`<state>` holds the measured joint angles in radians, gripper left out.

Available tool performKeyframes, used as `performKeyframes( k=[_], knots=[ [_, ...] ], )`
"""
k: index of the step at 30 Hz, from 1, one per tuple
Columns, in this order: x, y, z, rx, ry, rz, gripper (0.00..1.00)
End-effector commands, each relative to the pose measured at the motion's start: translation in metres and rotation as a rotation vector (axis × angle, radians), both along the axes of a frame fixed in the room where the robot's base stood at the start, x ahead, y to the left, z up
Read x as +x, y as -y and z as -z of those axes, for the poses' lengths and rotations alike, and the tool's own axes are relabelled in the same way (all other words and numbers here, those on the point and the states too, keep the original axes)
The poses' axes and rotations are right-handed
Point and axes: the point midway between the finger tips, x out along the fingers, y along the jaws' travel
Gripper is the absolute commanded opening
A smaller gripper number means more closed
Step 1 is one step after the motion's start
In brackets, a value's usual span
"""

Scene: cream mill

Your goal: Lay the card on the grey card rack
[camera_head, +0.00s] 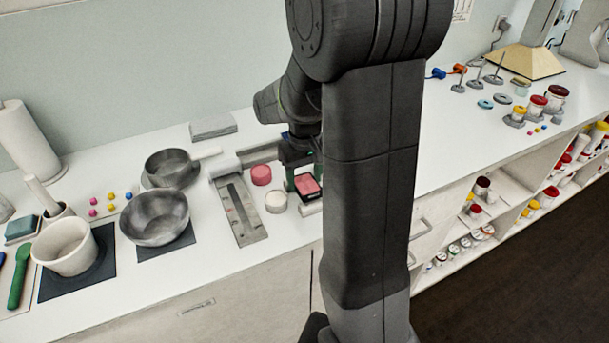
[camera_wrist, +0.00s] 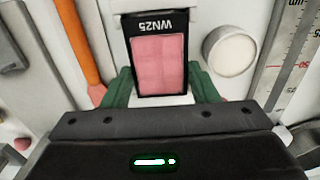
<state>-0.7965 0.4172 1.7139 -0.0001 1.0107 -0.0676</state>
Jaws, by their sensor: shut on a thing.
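The card (camera_head: 307,185) is a black-framed plate with a pink face. In the wrist view the card (camera_wrist: 161,60) carries the label WN25. My gripper (camera_head: 304,176) is shut on the card, with a green finger at each side; the gripper (camera_wrist: 163,88) shows the same in the wrist view. I cannot tell how high the card is above the counter. A low grey slab (camera_head: 213,127) by the wall may be the card rack. A grey body (camera_wrist: 22,55) at the wrist view's left edge is cut off, and I cannot tell what it is.
A grey graduated gauge (camera_head: 238,210), a pink puck (camera_head: 261,175) and a white-topped jar (camera_head: 276,202) stand left of the card. An orange handle (camera_wrist: 79,43) lies beside it. Steel bowls (camera_head: 156,217) are further left. My arm hides the counter's middle.

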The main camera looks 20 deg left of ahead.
Motion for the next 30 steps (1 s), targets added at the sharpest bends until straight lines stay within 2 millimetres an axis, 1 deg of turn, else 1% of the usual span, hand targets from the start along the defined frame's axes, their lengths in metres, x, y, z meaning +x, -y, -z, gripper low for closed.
performKeyframes(
  k=[5,15,16,17,18,19,30],
  knots=[
    [0.000,0.000,0.000,0.000,0.000,0.000,0.32],
    [0.000,0.000,0.010,0.000,0.000,0.000,0.32],
    [0.000,0.000,0.009,0.001,0.001,0.000,0.59],
    [0.000,0.000,0.009,0.001,0.001,0.000,0.65],
    [0.000,0.000,0.009,0.001,0.001,0.000,0.73],
    [0.000,0.000,0.009,0.001,0.001,0.000,0.75],
    [0.000,0.000,0.008,0.001,0.001,0.000,0.75]
  ],
)
